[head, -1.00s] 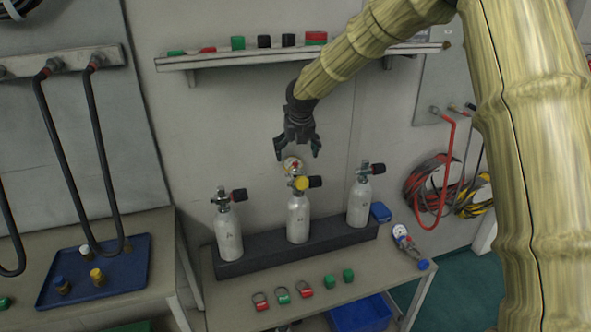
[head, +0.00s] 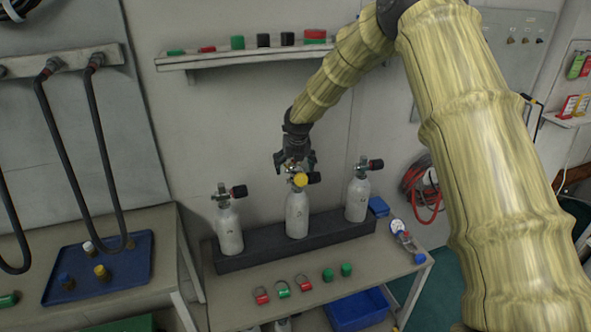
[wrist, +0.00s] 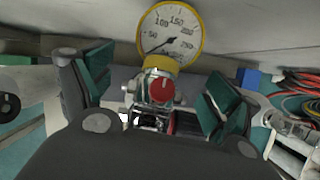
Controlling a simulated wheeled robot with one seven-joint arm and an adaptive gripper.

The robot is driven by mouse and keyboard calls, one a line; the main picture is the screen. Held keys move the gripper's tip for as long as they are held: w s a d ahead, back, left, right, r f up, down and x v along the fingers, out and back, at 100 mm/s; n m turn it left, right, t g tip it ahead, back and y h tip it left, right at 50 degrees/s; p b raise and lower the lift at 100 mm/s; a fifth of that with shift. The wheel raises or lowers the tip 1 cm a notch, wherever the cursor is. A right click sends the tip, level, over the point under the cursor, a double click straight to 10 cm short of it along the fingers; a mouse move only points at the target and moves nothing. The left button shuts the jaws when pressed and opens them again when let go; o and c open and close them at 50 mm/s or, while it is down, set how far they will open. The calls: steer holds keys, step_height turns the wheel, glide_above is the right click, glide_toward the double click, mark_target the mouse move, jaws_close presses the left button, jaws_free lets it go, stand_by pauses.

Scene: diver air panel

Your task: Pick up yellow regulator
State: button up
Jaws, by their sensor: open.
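The yellow regulator (head: 299,180) is mounted on the valve of the middle silver cylinder (head: 297,214). In the wrist view its yellow-rimmed gauge (wrist: 172,33) faces me, with a red knob (wrist: 161,88) below it. My gripper (head: 295,163) is just above and behind the regulator in the head view. In the wrist view its green-padded fingers (wrist: 155,90) are open, one on each side of the regulator's body. I cannot tell whether either pad touches it. The gripper partly hides the gauge in the head view.
Two more silver cylinders stand in the dark rack (head: 262,243), left (head: 228,229) and right (head: 357,198) of the middle one, both with black knobs. Another gauge assembly (head: 403,234) lies at the bench's right. A wall shelf (head: 240,57) is above.

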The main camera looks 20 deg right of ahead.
steer(key=shift+w+f, duration=0.1)
steer(key=shift+f, duration=0.3)
steer(key=shift+c, duration=0.3)
steer(key=c, duration=1.5)
steer(key=shift+w+r, duration=0.1)
steer(key=shift+r, duration=0.05)
steer(key=shift+c, duration=0.2)
step_height(320, 180, up, 7)
steer(key=shift+b, duration=0.8)
steer(key=s+a+b, duration=0.2)
steer(key=s+b, duration=0.1)
steer(key=s, duration=1.5)
steer(key=shift+a, duration=0.1)
